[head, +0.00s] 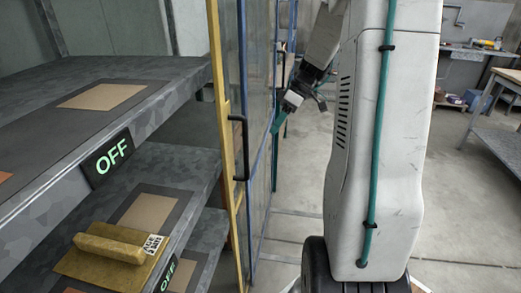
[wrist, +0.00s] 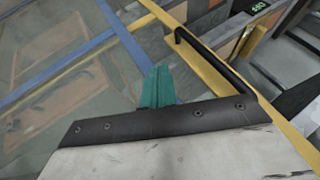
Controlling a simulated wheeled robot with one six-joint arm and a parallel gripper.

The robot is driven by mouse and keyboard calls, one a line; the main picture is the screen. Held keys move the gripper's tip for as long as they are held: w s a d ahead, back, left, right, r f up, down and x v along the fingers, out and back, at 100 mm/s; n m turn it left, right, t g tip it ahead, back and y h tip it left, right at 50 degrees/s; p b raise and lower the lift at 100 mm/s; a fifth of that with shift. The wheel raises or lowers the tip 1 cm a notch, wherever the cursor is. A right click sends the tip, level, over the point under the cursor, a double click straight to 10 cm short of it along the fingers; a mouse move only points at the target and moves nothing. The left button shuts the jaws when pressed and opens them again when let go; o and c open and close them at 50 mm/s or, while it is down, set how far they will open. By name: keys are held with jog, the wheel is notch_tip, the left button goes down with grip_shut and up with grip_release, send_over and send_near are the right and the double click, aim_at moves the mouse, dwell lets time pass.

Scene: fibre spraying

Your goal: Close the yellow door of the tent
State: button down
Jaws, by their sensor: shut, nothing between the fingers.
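The yellow-framed tent door (head: 217,60) stands upright, seen almost edge-on just right of the grey shelves. Its black bar handle (head: 238,148) faces right. In the wrist view, the yellow frame (wrist: 196,58) runs diagonally at the right, with the black handle (wrist: 222,66) on it. My gripper (head: 279,124) is right of the door and its handle in the head view, pointing down and left. Its teal fingers (wrist: 160,74) are together and empty, in front of the clear panel and left of the handle. I cannot tell whether they touch the panel.
Blue tent framing (head: 271,60) stands behind the door. A workbench (head: 483,55) is at the far right. Concrete floor (head: 455,200) is clear right of my arm.

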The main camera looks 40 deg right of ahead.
jog(key=a+f, duration=0.7)
jog(key=a, duration=0.2)
jog(key=shift+s+a+f, duration=0.15)
jog(key=shift+s+f, duration=0.15)
jog(key=shift+f, duration=0.05)
jog(key=shift+s, duration=0.1)
